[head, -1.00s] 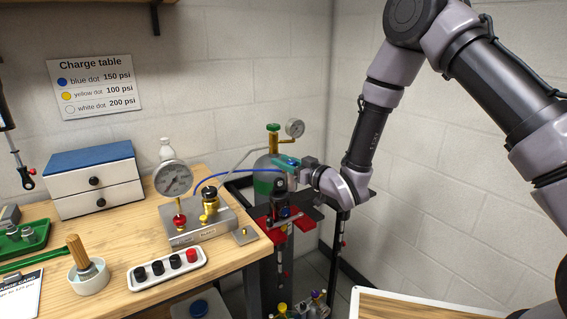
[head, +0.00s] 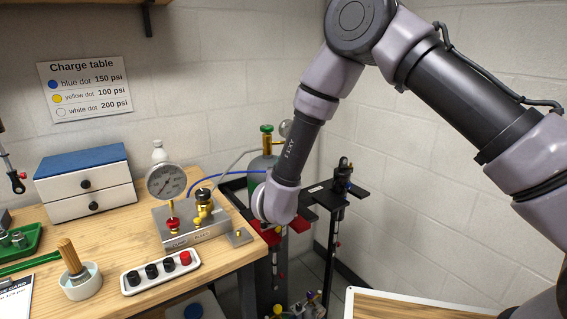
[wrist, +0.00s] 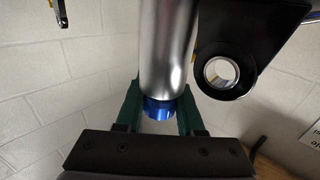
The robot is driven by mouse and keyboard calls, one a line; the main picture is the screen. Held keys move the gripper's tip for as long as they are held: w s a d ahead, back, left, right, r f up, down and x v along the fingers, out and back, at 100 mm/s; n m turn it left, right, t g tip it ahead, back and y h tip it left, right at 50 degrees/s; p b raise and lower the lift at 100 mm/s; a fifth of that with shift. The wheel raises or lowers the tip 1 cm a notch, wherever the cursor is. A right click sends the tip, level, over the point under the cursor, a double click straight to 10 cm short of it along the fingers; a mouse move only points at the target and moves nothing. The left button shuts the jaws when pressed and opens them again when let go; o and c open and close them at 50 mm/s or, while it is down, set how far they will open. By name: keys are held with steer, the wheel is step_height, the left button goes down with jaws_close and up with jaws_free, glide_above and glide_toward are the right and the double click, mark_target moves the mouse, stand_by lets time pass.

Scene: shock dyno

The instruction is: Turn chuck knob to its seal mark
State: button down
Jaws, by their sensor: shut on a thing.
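In the wrist view my gripper (wrist: 160,106) has its green fingers on both sides of a blue round knob (wrist: 161,107), and is shut on it. The knob sits at the near end of a silver cylinder (wrist: 167,45) and looks like the chuck knob, though I cannot be sure. I cannot make out a seal mark. In the head view my wrist hides the fingers and the knob. A blue hose (head: 226,174) runs from the gauge block (head: 190,226) to behind my wrist.
A black eye with a bright bushing (wrist: 220,73) stands close right of the cylinder in the wrist view. The wooden bench (head: 120,232) is at left. A green gas bottle (head: 262,165) stands behind my wrist, and a black stand (head: 338,205) to its right.

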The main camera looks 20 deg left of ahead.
steer(key=shift+s+d+m+g+h, duration=0.1)
steer(key=shift+d+m+g+h, duration=0.15)
steer(key=shift+m+h, duration=1.1)
steer(key=shift+w+d+m+g+h, duration=0.2)
steer(key=shift+m+h, duration=0.5)
steer(key=shift+h, duration=1.15)
steer(key=shift+s+d+m+g+h, duration=0.25)
steer(key=shift+m+h, duration=0.8)
steer(key=shift+h, duration=0.55)
steer(key=shift+d, duration=0.15)
steer(key=c, duration=0.5)
jaws_free()
steer(key=v, duration=1)
steer(key=shift+s+a, duration=0.25)
steer(key=shift+a, duration=0.05)
steer(key=shift+s+f, duration=0.1)
